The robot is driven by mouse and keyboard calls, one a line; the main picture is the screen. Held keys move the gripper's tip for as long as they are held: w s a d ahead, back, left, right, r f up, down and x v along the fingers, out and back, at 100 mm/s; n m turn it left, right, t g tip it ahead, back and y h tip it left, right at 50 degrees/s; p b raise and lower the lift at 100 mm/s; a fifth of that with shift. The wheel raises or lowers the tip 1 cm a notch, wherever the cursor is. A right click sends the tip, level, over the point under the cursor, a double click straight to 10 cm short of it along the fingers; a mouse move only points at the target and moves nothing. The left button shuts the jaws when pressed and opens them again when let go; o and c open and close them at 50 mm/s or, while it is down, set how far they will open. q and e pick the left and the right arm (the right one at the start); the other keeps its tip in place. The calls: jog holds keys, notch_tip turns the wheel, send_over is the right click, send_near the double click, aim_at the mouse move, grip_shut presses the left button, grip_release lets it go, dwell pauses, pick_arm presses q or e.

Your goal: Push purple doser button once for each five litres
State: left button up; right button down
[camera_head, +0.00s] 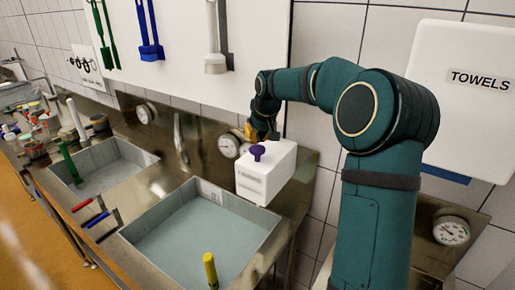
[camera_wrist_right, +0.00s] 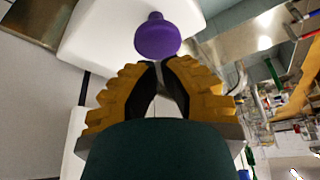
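The doser (camera_head: 264,175) is a white box at the right rear corner of the front sink. Its purple button (camera_head: 258,152) has a rounded knob and stands up from the top. My right gripper (camera_head: 256,138) is just behind and above the button in the head view. In the right wrist view the gripper (camera_wrist_right: 160,66) has its yellow-and-black fingers drawn together at the tips, with nothing between them. The button (camera_wrist_right: 157,36) is just beyond the tips, and the doser's white body (camera_wrist_right: 95,35) is behind it. Contact cannot be told. My left gripper is not in view.
The front sink (camera_head: 262,238) holds bluish liquid; its white tag (camera_head: 210,189) is unreadable. A yellow handle (camera_head: 210,270) stands at its front. A second sink (camera_head: 145,158) lies left. Round gauges (camera_head: 229,146) and a tap (camera_head: 180,140) stand behind. A towel box (camera_head: 465,90) hangs right.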

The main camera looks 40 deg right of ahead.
aim_at(258, 149)
jog(key=shift+f, duration=0.2)
dwell(0.4)
jog(key=shift+f+b, duration=1.85)
jog(key=shift+f, duration=0.6)
jog(key=shift+r+p, duration=2.9)
jog(key=shift+r, duration=0.75)
jog(key=shift+f, duration=0.1)
